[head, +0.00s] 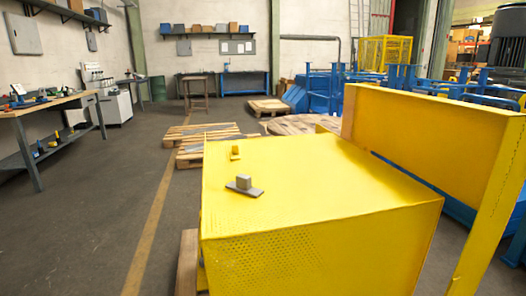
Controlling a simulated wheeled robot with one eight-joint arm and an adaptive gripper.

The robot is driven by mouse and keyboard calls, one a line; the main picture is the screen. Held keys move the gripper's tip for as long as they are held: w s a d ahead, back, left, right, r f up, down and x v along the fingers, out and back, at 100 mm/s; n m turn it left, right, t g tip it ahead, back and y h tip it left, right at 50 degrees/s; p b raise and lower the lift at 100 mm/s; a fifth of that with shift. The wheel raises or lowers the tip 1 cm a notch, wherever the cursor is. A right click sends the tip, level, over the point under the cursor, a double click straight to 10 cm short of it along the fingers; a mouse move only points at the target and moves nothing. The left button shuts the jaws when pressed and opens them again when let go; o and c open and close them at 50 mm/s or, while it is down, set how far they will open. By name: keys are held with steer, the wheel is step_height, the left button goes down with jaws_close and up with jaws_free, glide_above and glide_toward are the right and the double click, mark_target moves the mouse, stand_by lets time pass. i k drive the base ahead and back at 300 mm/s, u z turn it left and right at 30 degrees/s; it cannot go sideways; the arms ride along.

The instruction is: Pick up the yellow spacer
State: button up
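A small yellow block (236,150), which looks like the yellow spacer, stands on the flat top of a large yellow guard box (310,180). A small flat yellow piece or base shows just below it; I cannot tell whether the two are joined. Nearer to me on the same top, a grey block (243,182) sits on a flat dark grey plate. The yellow block is apart from this grey part and nothing covers it. My gripper is not in view.
A tall yellow panel (430,135) rises along the right side of the box. Wooden pallets (205,137) lie behind it, and blue machinery (410,85) fills the back right. A workbench (40,110) stands at the left. The floor between is clear.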

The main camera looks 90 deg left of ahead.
mark_target(235, 153)
steer(key=u, duration=0.05)
steer(key=i, duration=0.75)
steer(key=u, duration=3.3)
